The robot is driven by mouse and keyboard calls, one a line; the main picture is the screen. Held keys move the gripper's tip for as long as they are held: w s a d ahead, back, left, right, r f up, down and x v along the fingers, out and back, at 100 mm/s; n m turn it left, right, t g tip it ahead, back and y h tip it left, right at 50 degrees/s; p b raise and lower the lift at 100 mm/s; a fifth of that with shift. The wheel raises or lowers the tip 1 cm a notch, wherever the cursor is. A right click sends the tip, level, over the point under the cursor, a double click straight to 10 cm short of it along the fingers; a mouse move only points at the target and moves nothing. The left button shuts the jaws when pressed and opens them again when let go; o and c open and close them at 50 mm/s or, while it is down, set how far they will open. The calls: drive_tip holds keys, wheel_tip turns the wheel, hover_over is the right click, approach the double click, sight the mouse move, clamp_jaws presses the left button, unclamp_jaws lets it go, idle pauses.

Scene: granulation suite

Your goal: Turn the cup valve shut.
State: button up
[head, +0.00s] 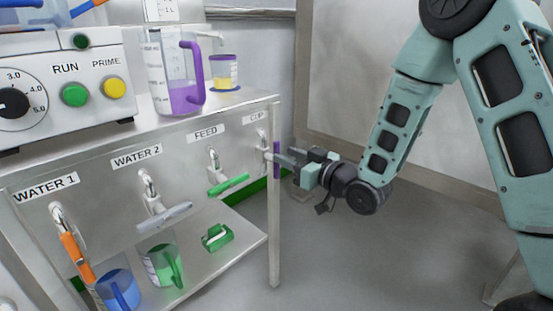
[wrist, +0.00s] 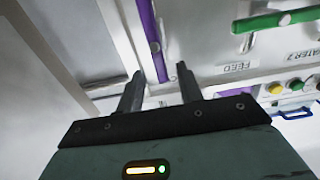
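The cup valve, under the "CUP" label (head: 257,117) at the right end of the steel panel, has a purple lever (head: 276,160). The lever stands about upright in the head view. In the wrist view the purple lever (wrist: 148,35) runs down from the top edge, its lower end between my fingertips. My gripper (head: 287,160) reaches in from the right at the lever. In the wrist view my gripper (wrist: 160,80) has its two fingers apart, with gaps beside the lever. Whether a finger touches the lever is not clear.
The feed valve's green lever (head: 229,185) is just left, turned across its pipe. Water 2 has a white lever (head: 164,217), water 1 an orange lever (head: 76,256). A purple-handled jug (head: 182,99) and small cup (head: 224,72) stand above. Floor right is clear.

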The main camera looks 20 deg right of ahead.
sight(279, 152)
drive_tip(key=shift+b+x, duration=0.3)
drive_tip(key=shift+x, duration=2.05)
clamp_jaws()
